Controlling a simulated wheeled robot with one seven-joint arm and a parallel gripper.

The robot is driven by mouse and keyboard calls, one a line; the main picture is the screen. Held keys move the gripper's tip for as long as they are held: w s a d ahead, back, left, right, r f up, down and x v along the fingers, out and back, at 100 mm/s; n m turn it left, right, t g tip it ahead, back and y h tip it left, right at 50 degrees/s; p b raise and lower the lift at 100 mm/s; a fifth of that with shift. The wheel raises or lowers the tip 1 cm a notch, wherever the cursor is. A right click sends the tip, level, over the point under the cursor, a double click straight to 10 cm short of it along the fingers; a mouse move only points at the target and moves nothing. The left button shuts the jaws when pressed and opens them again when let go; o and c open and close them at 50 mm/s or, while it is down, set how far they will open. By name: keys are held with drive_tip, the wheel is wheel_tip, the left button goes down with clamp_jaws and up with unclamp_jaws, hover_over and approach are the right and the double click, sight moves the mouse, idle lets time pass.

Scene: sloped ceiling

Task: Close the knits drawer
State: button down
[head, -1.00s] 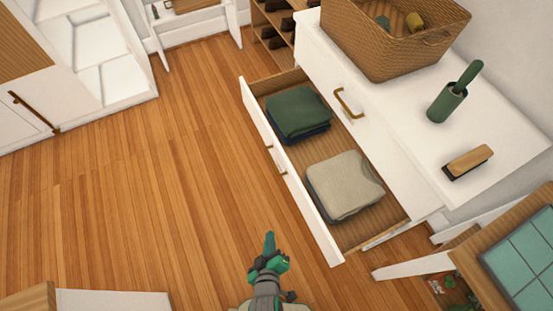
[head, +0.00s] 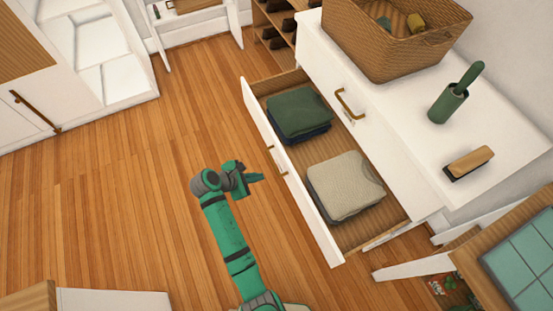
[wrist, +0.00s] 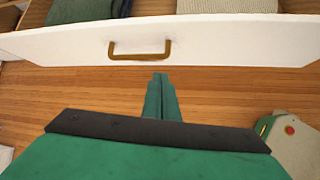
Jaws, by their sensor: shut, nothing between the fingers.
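The knits drawer (head: 300,190) is pulled far out of the white dresser (head: 385,135). Folded dark green knits (head: 298,110) and a beige knit (head: 345,185) lie inside it. Its white front has a brass handle (head: 276,160), which also shows in the wrist view (wrist: 139,50). My gripper (head: 260,178) is shut and empty, in front of the drawer's outer face and pointing towards it, close to the handle. In the wrist view, my shut fingers (wrist: 160,80) appear just below the handle, apart from it as far as I can tell.
A wicker basket (head: 390,45), a green lint roller (head: 455,95) and a brush (head: 468,163) stand on the dresser top. A teal-topped wooden unit (head: 520,260) is at the lower right. Wooden floor (head: 110,200) left of the drawer is clear.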

drive_tip(key=n+g+h, duration=0.1)
drive_tip(key=n+h, duration=0.1)
approach(284, 160)
drive_tip(key=x, duration=0.4)
drive_tip(key=shift+s+f, duration=0.1)
drive_tip(key=shift+f, duration=0.2)
drive_tip(key=shift+w+d, duration=0.3)
drive_tip(key=shift+d, duration=0.2)
drive_tip(key=shift+d, duration=0.1)
drive_tip(key=w+d, duration=0.6)
drive_tip(key=d, duration=0.5)
drive_tip(key=w+d, duration=0.7)
drive_tip(key=d, duration=0.4)
drive_tip(key=shift+d, duration=0.35)
